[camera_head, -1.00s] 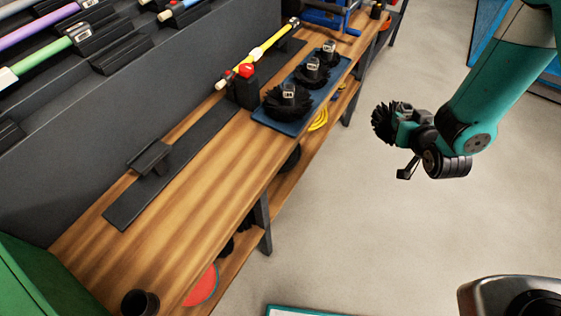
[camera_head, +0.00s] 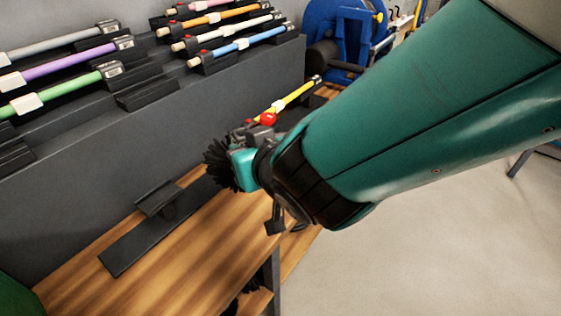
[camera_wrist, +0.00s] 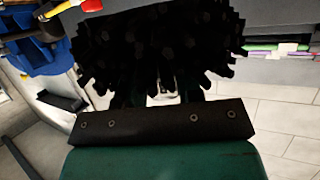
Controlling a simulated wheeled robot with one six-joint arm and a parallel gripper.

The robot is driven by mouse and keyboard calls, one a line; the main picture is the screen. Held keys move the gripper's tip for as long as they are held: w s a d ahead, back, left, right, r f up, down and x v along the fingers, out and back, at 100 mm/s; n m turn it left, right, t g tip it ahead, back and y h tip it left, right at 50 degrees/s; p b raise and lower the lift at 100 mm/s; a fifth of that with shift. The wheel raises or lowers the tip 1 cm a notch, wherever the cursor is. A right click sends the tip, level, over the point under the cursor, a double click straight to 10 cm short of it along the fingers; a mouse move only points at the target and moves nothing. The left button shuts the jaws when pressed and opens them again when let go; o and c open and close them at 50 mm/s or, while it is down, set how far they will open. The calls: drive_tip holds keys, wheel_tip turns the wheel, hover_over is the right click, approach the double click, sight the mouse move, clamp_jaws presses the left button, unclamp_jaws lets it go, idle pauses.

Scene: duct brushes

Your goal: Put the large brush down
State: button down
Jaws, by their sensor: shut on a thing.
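The large brush, a round black bristled head (camera_head: 217,168), is held at the end of my arm above the wooden bench (camera_head: 205,245). My gripper (camera_head: 243,160) is shut on it, though the grip point is partly hidden. In the wrist view the dark bristles (camera_wrist: 155,50) fill the upper middle, just beyond the gripper's black bar. The brush looks clear of the bench top. The blue tray with brushes seen earlier is hidden behind my arm.
A yellow pole (camera_head: 295,95) with a red part lies beyond my gripper. A dark stand (camera_head: 158,193) sits on a flat strip to the left. Coloured poles rest on a grey rack (camera_head: 190,115). A blue machine (camera_head: 340,40) is behind. The near bench top is bare.

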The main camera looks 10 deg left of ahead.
wheel_tip(320, 180, down, 18)
drive_tip(key=shift+r, duration=0.2)
drive_tip(key=shift+f, duration=0.1)
drive_tip(key=c, duration=0.8)
unclamp_jaws()
